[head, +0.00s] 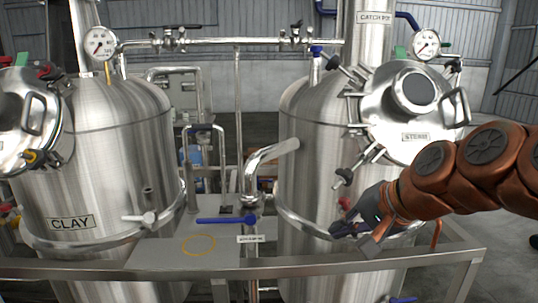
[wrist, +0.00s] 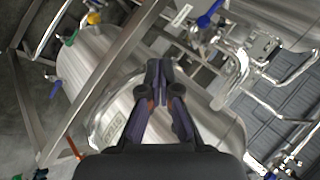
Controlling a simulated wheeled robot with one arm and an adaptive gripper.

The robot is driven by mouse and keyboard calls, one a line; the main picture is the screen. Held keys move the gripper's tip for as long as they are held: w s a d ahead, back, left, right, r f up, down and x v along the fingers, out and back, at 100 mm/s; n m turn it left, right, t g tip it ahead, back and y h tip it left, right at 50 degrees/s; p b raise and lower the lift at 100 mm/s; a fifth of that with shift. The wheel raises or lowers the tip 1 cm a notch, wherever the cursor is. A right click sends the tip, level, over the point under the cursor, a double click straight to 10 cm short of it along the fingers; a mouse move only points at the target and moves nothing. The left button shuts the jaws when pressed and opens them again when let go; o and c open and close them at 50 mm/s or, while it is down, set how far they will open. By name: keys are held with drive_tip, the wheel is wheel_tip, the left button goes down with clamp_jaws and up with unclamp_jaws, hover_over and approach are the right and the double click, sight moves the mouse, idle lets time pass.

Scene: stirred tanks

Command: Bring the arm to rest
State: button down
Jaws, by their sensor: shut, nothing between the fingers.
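My gripper (head: 342,230) is at the end of my orange-brown arm, which reaches in from the right in the head view. It is in front of the lower part of the right steel tank (head: 315,150), below its round hatch (head: 412,112). In the wrist view my gripper (wrist: 158,68) points away from the camera, with its dark fingers together and nothing between them. The tank's steel body lies behind the fingers there. I cannot tell whether the gripper touches the tank or the frame rail.
A left tank labelled CLAY (head: 115,160) stands across from the right tank. A metal frame rail (head: 300,267) runs along the front. A blue-handled valve (head: 226,220) and a plate with a yellow ring (head: 199,244) lie between the tanks. Pipes and gauges cross above.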

drive_tip(key=s+d+f+n+g+h, duration=0.2)
drive_tip(key=s+f+n+g+h, duration=0.1)
drive_tip(key=s+f, duration=0.7)
drive_tip(key=s+d+f+n+g+h, duration=0.2)
drive_tip(key=s+f+g, duration=0.3)
drive_tip(key=s+f, duration=0.5)
drive_tip(key=s+n, duration=0.1)
drive_tip(key=s, duration=0.4)
drive_tip(key=shift+d+f+h, duration=0.3)
drive_tip(key=shift+d+h, duration=0.05)
drive_tip(key=shift+h, duration=0.05)
drive_tip(key=shift+a+n, duration=0.1)
drive_tip(key=shift+n, duration=0.2)
